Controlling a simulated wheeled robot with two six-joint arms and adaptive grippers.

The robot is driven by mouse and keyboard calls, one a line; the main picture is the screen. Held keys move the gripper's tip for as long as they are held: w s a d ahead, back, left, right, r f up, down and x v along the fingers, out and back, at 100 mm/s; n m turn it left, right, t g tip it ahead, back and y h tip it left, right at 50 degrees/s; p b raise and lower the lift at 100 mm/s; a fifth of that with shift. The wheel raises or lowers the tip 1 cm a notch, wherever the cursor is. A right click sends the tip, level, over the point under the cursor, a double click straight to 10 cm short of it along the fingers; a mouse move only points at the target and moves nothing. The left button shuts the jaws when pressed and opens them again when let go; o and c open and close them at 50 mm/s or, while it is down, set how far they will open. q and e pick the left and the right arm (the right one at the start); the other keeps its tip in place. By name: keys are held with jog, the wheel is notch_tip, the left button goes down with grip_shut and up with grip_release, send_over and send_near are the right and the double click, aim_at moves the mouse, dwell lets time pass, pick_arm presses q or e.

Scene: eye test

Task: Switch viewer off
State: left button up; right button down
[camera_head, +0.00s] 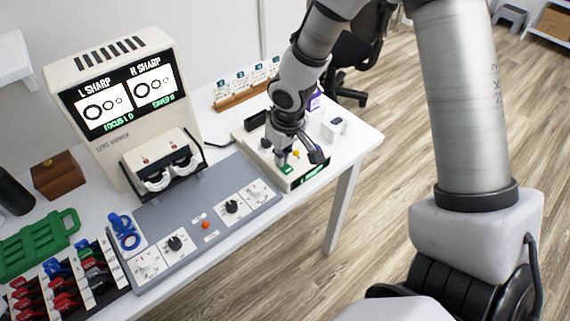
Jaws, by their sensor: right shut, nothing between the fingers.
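The lens viewer (112,142) is a cream cabinet on the white table at left. Its black screen (121,92) is lit, showing rings under "L SHARP" and "R SHARP" and green text below. A grey control panel (190,212) lies in front, with black knobs (174,243) and an orange-red button (205,225). My right gripper (287,160) is shut and empty, pointing down over a cream box (257,152) to the right of the panel. The box has a green pad, a yellow button (296,153) and a lit green display (314,175). Contact with the pad is unclear. My left gripper is out of view.
A tray of coloured lens pieces (65,285) and a green frame (40,243) are at the left. A wooden box (58,174), a card rack (245,92) and a small white box (333,128) stand on the table.

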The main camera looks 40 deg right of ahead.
jog(key=shift+s, duration=0.1)
notch_tip(320, 180, up, 7)
jog(key=p, duration=0.6)
jog(key=shift+f, duration=0.1)
